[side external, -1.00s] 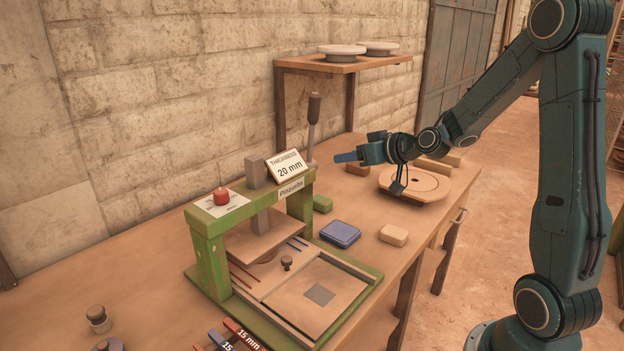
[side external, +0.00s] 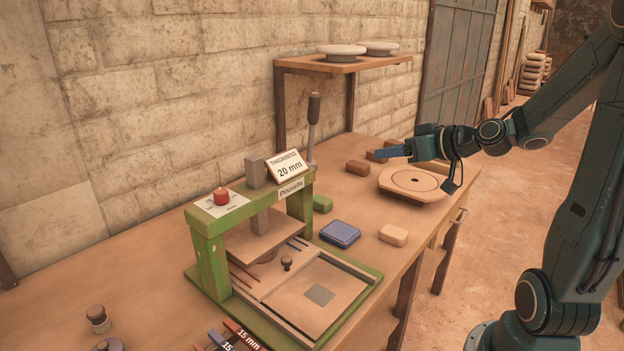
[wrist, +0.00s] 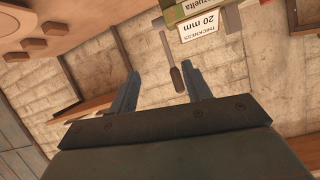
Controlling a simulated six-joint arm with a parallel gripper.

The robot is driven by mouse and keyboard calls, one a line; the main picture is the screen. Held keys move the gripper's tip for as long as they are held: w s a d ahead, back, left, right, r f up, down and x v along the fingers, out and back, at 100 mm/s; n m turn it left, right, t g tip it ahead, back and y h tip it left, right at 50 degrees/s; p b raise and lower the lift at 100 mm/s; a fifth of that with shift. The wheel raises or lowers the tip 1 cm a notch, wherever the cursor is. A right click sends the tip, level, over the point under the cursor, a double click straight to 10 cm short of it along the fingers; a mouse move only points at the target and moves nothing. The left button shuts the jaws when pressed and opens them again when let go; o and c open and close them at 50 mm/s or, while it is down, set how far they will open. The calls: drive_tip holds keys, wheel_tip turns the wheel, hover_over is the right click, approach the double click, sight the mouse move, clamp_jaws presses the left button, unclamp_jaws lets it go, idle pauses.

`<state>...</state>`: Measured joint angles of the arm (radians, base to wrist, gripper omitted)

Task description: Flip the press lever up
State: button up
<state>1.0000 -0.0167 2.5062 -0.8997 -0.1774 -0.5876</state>
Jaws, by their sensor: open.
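The green press (side external: 207,257) stands on the bench at centre left in the side external view. Its lever (side external: 312,127), a grey rod with a dark brown handle, rises nearly upright from the press's right end. In the wrist view the lever's handle (wrist: 177,80) shows beyond the fingers, near the right one. My gripper (side external: 380,153) is to the right of the lever, apart from it, with its blue fingers pointing left. In the wrist view my gripper (wrist: 160,80) is open, with nothing held between the fingers.
A round wooden board (side external: 412,184), a blue box (side external: 340,234) and several small blocks lie on the bench. A shelf (side external: 340,65) with two discs is behind the lever.

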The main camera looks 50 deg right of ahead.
drive_tip(key=s+a+f+n+g+y, duration=0.1)
drive_tip(key=s+a+g, duration=0.3)
drive_tip(key=a, duration=0.6)
drive_tip(key=shift+s+a+n+g+y, duration=0.3)
drive_tip(key=shift+s+a+n, duration=0.15)
drive_tip(key=shift+n, duration=0.35)
drive_tip(key=shift+f, duration=0.1)
drive_tip(key=shift+c, duration=0.2)
drive_tip(key=w+d+r+t, duration=0.3)
drive_tip(key=w+d+t, duration=0.1)
drive_tip(key=w+d, duration=0.2)
drive_tip(key=w+d+r+n+t+y, duration=0.1)
drive_tip(key=w+d+r+t, duration=0.3)
drive_tip(key=w+d, duration=0.3)
drive_tip(key=shift+w+t, duration=0.4)
drive_tip(key=shift+w, duration=0.15)
